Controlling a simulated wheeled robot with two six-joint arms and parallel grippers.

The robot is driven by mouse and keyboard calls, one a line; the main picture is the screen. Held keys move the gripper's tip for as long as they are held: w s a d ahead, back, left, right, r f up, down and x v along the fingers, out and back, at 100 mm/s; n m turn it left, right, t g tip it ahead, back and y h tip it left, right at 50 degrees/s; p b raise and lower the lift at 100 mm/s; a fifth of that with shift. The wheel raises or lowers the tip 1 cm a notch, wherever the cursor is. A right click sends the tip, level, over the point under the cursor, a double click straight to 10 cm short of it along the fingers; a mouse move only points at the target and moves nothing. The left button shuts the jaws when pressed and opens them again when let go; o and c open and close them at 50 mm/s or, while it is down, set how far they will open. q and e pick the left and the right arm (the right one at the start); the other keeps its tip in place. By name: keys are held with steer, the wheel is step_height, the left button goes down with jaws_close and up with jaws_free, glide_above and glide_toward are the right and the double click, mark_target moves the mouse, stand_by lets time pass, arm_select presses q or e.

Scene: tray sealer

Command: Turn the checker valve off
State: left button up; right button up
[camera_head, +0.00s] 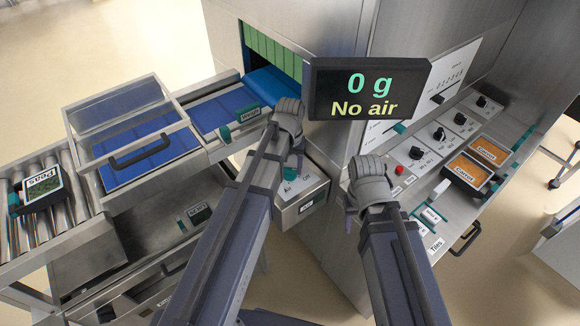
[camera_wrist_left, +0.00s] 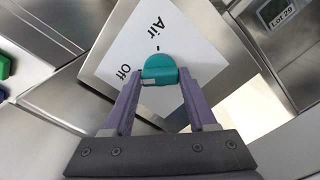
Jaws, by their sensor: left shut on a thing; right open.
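The checker valve is a teal knob (camera_wrist_left: 158,67) on a white plate marked "Air" and "Off", seen in the left wrist view. My left gripper (camera_wrist_left: 158,88) is shut on the knob, one finger at each side. A pale mark on the knob's edge lies toward the "Off" side. In the head view my left gripper (camera_head: 293,165) is at the box with the "Air" plate (camera_head: 303,186), and hides most of the knob. The display (camera_head: 368,90) reads "0 g" and "No air". My right gripper (camera_head: 352,200) is open and empty, in front of the control panel.
A blue conveyor with a clear cover (camera_head: 118,102) is at the left. A tray labelled "Peas" (camera_head: 42,185) sits on rollers. At the right, a panel holds black knobs, a red button (camera_head: 399,170) and orange trays labelled "Carrot" (camera_head: 468,170).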

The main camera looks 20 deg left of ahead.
mark_target(290, 169)
stand_by(0.3)
arm_select(q)
steer(key=o, duration=1.4)
steer(key=shift+c, duration=0.2)
steer(key=shift+r, duration=0.15)
step_height(290, 169, up, 8)
steer(key=p, duration=0.8)
steer(key=shift+f, duration=0.2)
steer(key=shift+f, duration=0.1)
